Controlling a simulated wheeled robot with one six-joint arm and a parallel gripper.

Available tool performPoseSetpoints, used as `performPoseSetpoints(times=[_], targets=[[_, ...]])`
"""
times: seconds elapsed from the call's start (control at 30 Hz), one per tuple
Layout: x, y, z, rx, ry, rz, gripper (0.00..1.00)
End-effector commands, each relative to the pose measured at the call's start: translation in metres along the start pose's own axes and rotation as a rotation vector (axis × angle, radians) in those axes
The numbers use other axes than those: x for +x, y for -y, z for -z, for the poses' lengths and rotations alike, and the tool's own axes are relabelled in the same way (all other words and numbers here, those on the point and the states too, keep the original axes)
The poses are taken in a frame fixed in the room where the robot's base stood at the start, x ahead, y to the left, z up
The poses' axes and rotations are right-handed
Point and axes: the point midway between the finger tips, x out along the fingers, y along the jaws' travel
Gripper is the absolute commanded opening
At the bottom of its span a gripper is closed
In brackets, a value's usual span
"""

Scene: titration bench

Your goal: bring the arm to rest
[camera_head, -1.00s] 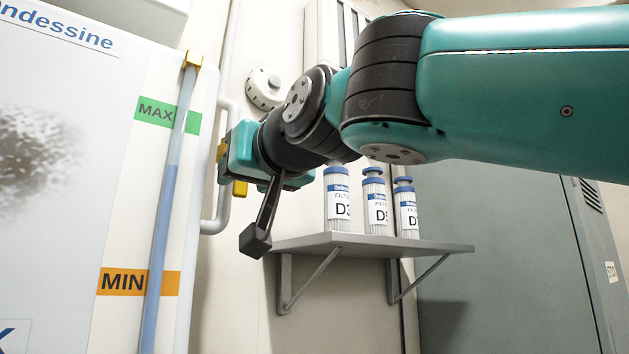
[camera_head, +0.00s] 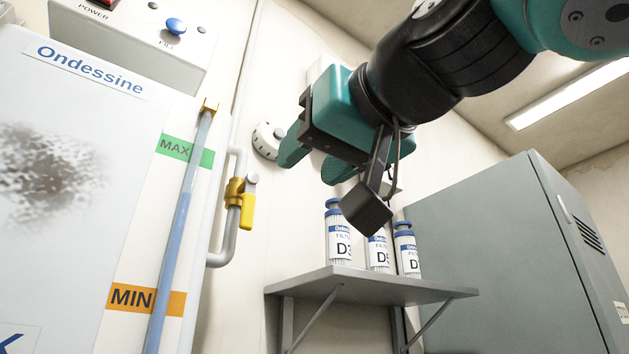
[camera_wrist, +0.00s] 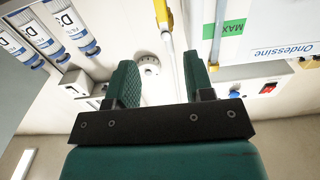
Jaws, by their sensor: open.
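My gripper (camera_head: 312,158) is in the upper middle of the head view, in front of the wall and above the shelf with the bottles. Its two green fingers also show in the wrist view (camera_wrist: 160,82), spread apart with nothing between them. A white round dial (camera_head: 267,141) on the wall lies behind and left of the fingers. The dial also shows beyond the gap in the wrist view (camera_wrist: 149,61). My arm reaches in from the upper right of the head view.
A grey shelf (camera_head: 370,287) holds three blue-capped bottles, one labelled D3 (camera_head: 339,236). A yellow-handled valve (camera_head: 246,207) sits on the pipe to the left. The white Ondessine tank (camera_head: 60,240) fills the left. A grey-green cabinet (camera_head: 490,260) stands at right.

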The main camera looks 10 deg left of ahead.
Motion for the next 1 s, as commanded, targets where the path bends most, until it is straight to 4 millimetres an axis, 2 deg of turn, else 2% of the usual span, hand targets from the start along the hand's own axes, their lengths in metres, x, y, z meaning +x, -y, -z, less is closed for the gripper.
performPoseSetpoints(times=[0.4,0.47,0.53,0.57,0.67,0.7,0.77,0.8,0.87,0.9,0.97,1.0], targets=[[0.001,-0.001,-0.002,-0.002,0.004,-0.001,0.48],[0.004,-0.004,-0.009,-0.013,0.022,-0.004,0.48],[0.011,-0.012,-0.031,-0.038,0.074,-0.012,0.48],[0.014,-0.017,-0.044,-0.051,0.107,-0.016,0.48],[0.022,-0.043,-0.105,-0.094,0.256,-0.031,0.48],[0.023,-0.056,-0.134,-0.106,0.328,-0.037,0.48],[0.018,-0.075,-0.179,-0.111,0.439,-0.043,0.48],[0.012,-0.087,-0.209,-0.107,0.515,-0.046,0.48],[-0.002,-0.104,-0.252,-0.093,0.626,-0.047,0.48],[-0.013,-0.114,-0.280,-0.074,0.699,-0.050,0.48],[-0.035,-0.126,-0.322,-0.038,0.809,-0.047,0.48],[-0.052,-0.133,-0.348,-0.007,0.880,-0.046,0.48]])
